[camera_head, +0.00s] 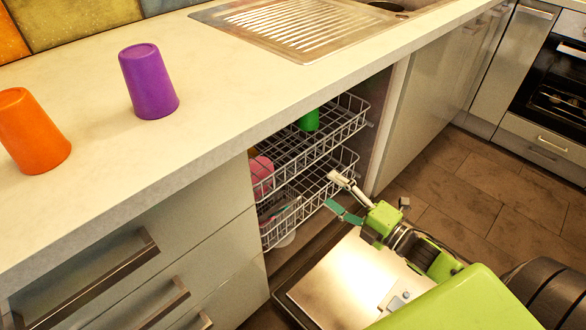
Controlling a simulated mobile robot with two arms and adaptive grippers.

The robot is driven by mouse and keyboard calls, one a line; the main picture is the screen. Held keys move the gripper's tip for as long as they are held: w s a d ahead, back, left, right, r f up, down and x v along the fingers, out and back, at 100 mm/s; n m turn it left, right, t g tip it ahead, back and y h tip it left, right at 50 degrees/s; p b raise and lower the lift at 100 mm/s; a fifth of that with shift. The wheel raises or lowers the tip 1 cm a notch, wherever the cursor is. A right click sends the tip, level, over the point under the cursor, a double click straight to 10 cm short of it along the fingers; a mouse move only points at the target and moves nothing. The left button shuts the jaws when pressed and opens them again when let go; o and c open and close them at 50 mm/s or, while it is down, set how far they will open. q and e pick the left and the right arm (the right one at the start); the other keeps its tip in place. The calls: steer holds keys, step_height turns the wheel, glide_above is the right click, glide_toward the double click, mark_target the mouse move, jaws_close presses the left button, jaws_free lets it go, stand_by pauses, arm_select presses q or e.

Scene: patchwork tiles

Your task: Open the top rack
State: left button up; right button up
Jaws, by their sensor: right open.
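The top rack (343,128) is a grey wire basket in the open dishwasher under the counter. Its front edge shows near or slightly beyond the counter edge. A green cup (308,121) stands in it and a pink item (261,172) shows at its left end. A lower wire rack (312,200) sits beneath it with dishes at its left. My right gripper (333,190) is open, its fingers apart, in front of the lower rack and below the top rack's front. It holds nothing; whether a fingertip touches the lower rack I cannot tell. My left gripper is out of view.
The dishwasher door (345,280) is folded down below my right arm. An orange cup (32,130) and a purple cup (149,82) stand on the counter (215,85), beside the sink (300,25). Drawers with bar handles are at left. Tiled floor (480,200) is clear at right.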

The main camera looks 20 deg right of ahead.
mark_target(298, 166)
steer(key=b+x, duration=0.2)
steer(key=x, duration=0.8)
steer(key=shift+w+a, duration=0.15)
steer(key=shift+w, duration=0.15)
steer(key=x, duration=0.2)
steer(key=shift+w, duration=0.25)
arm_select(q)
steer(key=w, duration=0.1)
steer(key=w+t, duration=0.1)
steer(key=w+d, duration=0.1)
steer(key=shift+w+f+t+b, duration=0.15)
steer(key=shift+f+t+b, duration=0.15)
arm_select(e)
steer(key=shift+w+a, duration=0.15)
steer(key=shift+w, duration=0.1)
